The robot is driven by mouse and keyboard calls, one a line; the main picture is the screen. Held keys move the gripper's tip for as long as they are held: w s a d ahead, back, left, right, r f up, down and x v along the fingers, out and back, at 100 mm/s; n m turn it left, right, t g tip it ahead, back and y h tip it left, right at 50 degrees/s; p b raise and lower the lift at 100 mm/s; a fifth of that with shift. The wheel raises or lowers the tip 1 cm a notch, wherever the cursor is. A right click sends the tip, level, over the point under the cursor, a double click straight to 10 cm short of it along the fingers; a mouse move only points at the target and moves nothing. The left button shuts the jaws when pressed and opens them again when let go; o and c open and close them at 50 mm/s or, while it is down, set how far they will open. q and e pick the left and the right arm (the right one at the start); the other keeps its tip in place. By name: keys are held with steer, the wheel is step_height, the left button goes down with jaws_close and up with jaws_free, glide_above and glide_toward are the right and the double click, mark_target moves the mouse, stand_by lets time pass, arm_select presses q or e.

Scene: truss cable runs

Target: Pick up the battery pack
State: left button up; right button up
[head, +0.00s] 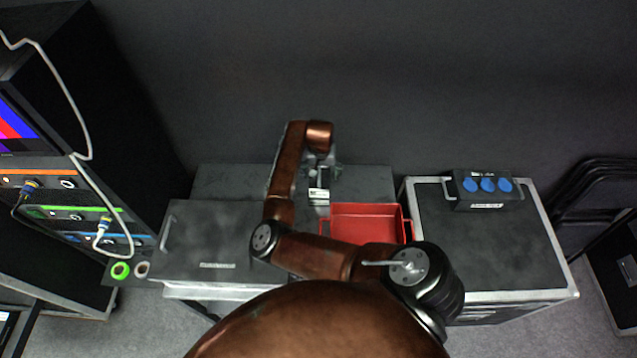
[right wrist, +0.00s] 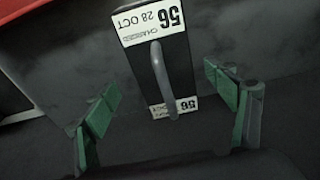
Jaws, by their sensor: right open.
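The battery pack is a dark box with a grey handle and white labels reading "56" and "28 OCT". In the right wrist view the battery pack (right wrist: 177,72) lies between the spread green finger pads. In the head view the battery pack (head: 319,196) is small, on the dark case top just left of the red tray. My right gripper (head: 321,172) is above and behind it, partly hidden by its own wrist. In the right wrist view my right gripper (right wrist: 163,90) is open, with a visible gap on each side of the pack. My left gripper is not in view.
A red tray (head: 367,223) sits right of the pack. A box with blue sockets (head: 487,186) stands on the right case (head: 480,245). A rack with cables (head: 75,215) stands at left. Rolls of tape (head: 121,270) lie near the left case (head: 205,240).

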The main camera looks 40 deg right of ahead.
steer(key=f, duration=0.3)
steer(key=shift+w, duration=0.4)
steer(key=shift+d+f, duration=0.1)
steer(key=shift+f, duration=0.45)
steer(key=c, duration=2.1)
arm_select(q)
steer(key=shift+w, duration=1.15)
arm_select(e)
steer(key=shift+w+r, duration=0.1)
steer(key=shift+r, duration=0.1)
jaws_close()
